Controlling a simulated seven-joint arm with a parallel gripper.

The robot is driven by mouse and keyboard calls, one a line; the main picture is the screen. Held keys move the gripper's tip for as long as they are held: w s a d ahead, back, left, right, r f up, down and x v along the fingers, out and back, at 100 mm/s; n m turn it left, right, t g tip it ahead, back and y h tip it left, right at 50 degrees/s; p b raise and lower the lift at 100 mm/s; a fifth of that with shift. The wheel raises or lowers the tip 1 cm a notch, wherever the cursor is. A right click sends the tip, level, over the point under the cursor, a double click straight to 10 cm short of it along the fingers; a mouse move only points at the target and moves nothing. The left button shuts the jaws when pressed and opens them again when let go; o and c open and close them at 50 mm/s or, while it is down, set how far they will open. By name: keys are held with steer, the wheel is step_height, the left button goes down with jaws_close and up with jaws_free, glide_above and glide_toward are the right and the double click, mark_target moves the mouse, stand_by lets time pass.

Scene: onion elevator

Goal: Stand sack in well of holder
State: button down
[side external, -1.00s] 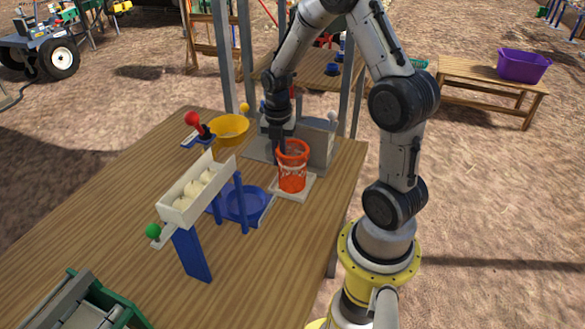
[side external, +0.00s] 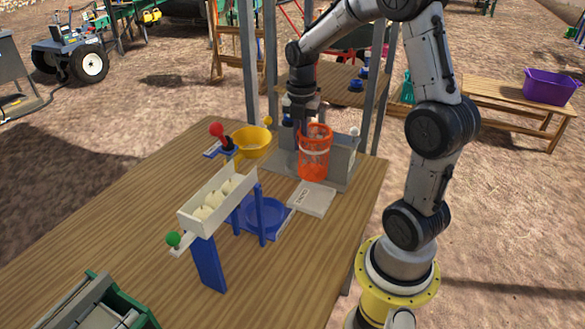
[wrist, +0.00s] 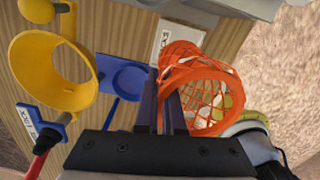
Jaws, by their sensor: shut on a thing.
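The orange mesh sack (side external: 315,158) has a solid orange rim and is roughly upright in the side view. My gripper (side external: 301,124) is shut on its rim at the left side. The sack is off the pale plate and in front of the grey holder (side external: 344,158); it hides part of that holder, and I cannot see the well. In the wrist view the sack (wrist: 203,93) opens toward the camera, right of the fingers of my gripper (wrist: 168,98). Pale and yellowish shapes show through its mesh.
The pale labelled plate (side external: 312,199) lies bare on the table. A blue tray (side external: 264,217), a yellow ring bowl (side external: 252,139), a red-knobbed lever (side external: 217,130) and a white trough (side external: 217,203) with pale round pieces stand to the left.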

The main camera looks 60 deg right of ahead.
mark_target(306, 146)
steer(key=shift+s+r+m, duration=0.1)
steer(key=shift+r+m, duration=0.2)
steer(key=shift+m, duration=0.5)
steer(key=shift+s+a+f+m, duration=0.1)
steer(key=shift+a+m, duration=0.05)
steer(key=shift+m, duration=0.65)
steer(key=m, duration=0.2)
steer(key=s+m, duration=0.1)
steer(key=shift+a+f, duration=0.1)
steer(key=shift+a, duration=0.2)
steer(key=m, duration=0.2)
steer(key=s+a+m, duration=0.1)
steer(key=shift+m, duration=0.4)
steer(key=s+a+r+m, duration=0.4)
steer(key=s+a+m, duration=0.3)
steer(key=a+m, duration=0.45)
steer(key=shift+m, duration=0.55)
steer(key=shift+w+d+f, duration=0.9)
steer(key=shift+w+f, duration=1.25)
steer(key=shift+f, duration=0.05)
steer(key=shift+w+d+f, duration=0.85)
steer(key=shift+w+f, duration=1.35)
steer(key=shift+f, duration=0.05)
steer(key=shift+w+d+f, duration=0.9)
steer(key=shift+w+f, duration=1.25)
steer(key=shift+f, duration=0.05)
